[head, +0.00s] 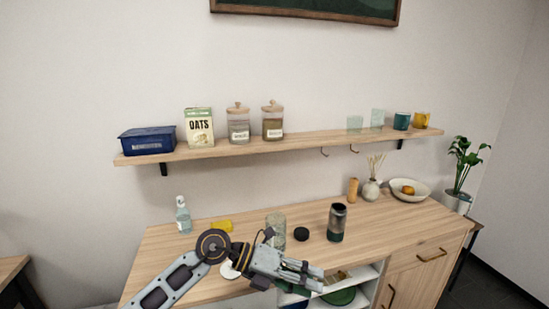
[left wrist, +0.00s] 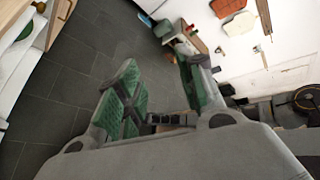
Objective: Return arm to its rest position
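My left arm reaches in from the lower left of the head view, its gripper (head: 316,277) in front of the counter's front edge, over the open shelves. In the left wrist view the two green-padded fingers of the left gripper (left wrist: 160,68) stand apart with nothing between them. Grey floor tiles and part of the room show beyond them. My right arm and gripper are not in either view.
The wooden counter (head: 395,222) holds a dark tumbler (head: 337,222), black lid (head: 301,234), glass jar (head: 276,229), yellow sponge (head: 221,226) and clear bottle (head: 183,215). A wall shelf (head: 300,143) runs above. Open shelves with a green item (head: 338,297) lie near the gripper.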

